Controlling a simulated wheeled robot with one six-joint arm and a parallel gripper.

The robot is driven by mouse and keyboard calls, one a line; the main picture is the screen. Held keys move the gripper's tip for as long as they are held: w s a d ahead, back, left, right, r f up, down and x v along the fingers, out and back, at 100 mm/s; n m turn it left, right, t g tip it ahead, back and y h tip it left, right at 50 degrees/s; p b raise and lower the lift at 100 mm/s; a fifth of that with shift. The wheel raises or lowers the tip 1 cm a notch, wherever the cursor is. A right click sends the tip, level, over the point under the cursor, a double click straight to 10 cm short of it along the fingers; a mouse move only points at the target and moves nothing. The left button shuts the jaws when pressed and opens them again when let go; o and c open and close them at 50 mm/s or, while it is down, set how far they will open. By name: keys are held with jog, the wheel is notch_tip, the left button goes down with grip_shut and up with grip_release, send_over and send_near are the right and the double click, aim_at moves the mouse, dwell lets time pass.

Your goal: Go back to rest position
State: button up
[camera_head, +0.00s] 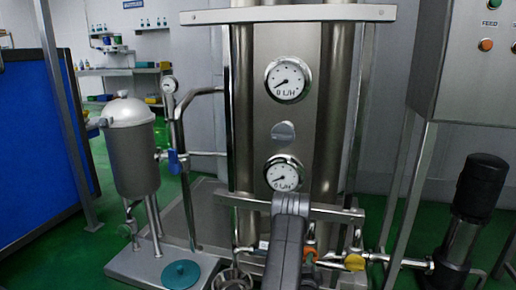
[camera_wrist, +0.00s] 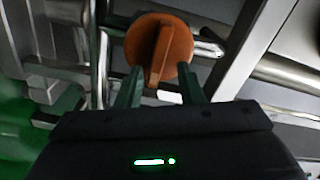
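In the wrist view, my gripper (camera_wrist: 159,72) has its two dark fingers apart, with nothing between their tips. An orange round valve knob (camera_wrist: 178,42) with a raised ridge stands just beyond the fingertips. I cannot tell whether the fingers touch it. In the head view, my grey arm link rises at the bottom middle, in front of the steel column unit (camera_head: 270,130), and hides the gripper. A small orange knob (camera_head: 310,254) shows beside my arm, partly covered.
A yellow valve knob (camera_head: 354,262) sits on the pipe to the right. Two round gauges (camera_head: 288,80) are on the column. A steel tank (camera_head: 132,150) stands left, a black pump (camera_head: 478,195) right, and a control box (camera_head: 470,65) upper right. Steel pipes crowd the wrist view.

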jog(key=shift+n, duration=0.6)
jog(key=shift+r, duration=0.1)
jog(key=shift+a, duration=0.15)
